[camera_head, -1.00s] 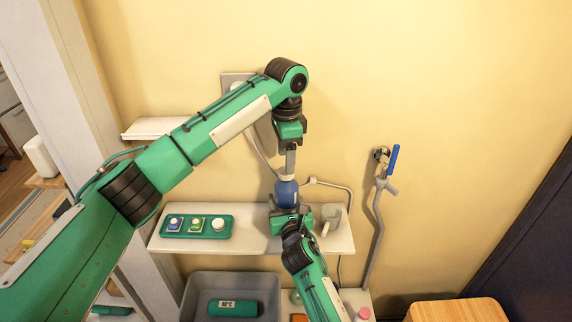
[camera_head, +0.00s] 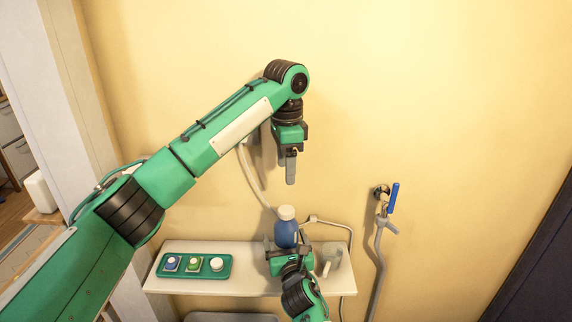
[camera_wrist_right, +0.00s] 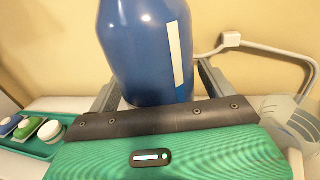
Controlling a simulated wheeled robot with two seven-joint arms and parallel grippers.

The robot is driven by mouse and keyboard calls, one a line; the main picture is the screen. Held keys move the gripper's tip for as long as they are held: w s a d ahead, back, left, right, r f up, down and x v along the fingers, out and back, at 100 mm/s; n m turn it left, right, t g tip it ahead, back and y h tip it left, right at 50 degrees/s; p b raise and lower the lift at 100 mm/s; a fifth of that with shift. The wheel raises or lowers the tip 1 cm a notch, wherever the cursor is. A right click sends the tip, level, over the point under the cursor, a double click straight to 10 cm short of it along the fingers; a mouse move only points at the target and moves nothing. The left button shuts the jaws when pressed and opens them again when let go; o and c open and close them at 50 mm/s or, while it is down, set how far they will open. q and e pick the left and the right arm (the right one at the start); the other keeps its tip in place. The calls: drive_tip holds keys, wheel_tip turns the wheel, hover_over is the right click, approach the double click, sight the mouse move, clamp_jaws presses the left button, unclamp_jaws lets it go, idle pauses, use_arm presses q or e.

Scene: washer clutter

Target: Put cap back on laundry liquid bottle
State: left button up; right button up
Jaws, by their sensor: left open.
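The laundry liquid bottle (camera_head: 286,236) is blue and stands upright over the shelf in the head view. Its white cap (camera_head: 287,213) sits on top of it. I cannot tell how tightly it is seated. My left gripper (camera_head: 291,172) points down above the cap, open, empty and apart from it. My right gripper (camera_head: 287,247) has its fingers on both sides of the bottle's lower body. In the right wrist view the blue bottle (camera_wrist_right: 148,55) fills the space between the fingers; its cap is out of that view.
The white shelf (camera_head: 215,283) carries a green tray (camera_head: 195,274) with several small coloured pieces to the left. A clear cup (camera_head: 329,262) stands right of the bottle. A grey pipe with a blue-handled tap (camera_head: 394,198) is on the wall. The wall area above right is free.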

drive_tip(key=s+d+b, duration=0.2)
drive_tip(key=s, duration=1.1)
drive_tip(key=shift+s+d, duration=0.3)
drive_tip(key=shift+d, duration=0.05)
